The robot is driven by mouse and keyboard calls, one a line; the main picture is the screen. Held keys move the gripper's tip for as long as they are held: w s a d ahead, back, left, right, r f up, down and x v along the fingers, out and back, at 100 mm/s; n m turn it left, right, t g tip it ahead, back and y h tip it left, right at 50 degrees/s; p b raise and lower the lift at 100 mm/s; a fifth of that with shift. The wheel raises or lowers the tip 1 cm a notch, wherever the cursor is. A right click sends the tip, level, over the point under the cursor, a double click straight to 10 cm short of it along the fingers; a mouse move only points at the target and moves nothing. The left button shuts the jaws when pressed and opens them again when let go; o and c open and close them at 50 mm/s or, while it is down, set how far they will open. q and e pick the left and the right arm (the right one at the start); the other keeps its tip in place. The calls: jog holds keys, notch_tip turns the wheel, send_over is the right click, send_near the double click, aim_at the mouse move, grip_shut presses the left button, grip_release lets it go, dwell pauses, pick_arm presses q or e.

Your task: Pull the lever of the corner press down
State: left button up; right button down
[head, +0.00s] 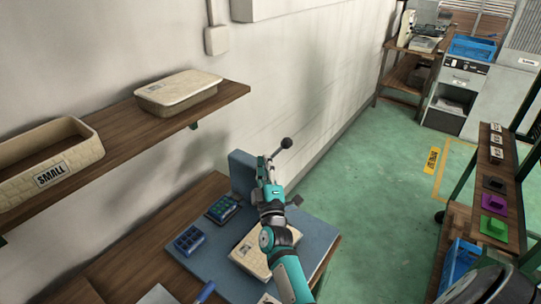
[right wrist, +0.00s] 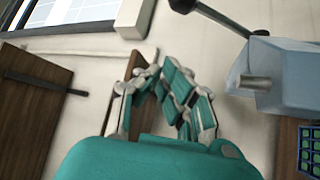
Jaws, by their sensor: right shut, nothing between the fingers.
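The corner press (head: 241,174) is a blue-grey block standing at the far end of the wooden bench. Its lever (head: 286,143) has a dark ball knob and sticks up and to the right. My right gripper (head: 264,163) is in front of the press and hides part of it and the lower lever. In the right wrist view the gripper (right wrist: 160,68) is shut and empty. There the press body (right wrist: 285,78) and the lever rod (right wrist: 222,20) are at the upper right, apart from the fingers. My left gripper is not in view.
A cream box (head: 252,250) and blue-celled trays (head: 189,240) lie on the blue-grey mat (head: 215,277). A wall shelf (head: 120,135) with a "SMALL" bin (head: 45,160) and a lidded box (head: 178,90) runs along the left. Green floor (head: 350,190) is open to the right.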

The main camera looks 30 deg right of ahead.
aim_at(276, 153)
pick_arm(q)
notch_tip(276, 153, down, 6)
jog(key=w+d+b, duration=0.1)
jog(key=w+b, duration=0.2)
jog(key=b, duration=0.2)
pick_arm(e)
jog(key=w+d+r, duration=0.1)
jog(key=w+d, duration=0.4)
jog(key=d, duration=0.1)
jog(key=shift+w+d+r, duration=0.15)
jog(key=shift+w+d, duration=0.05)
jog(key=shift+w, duration=0.05)
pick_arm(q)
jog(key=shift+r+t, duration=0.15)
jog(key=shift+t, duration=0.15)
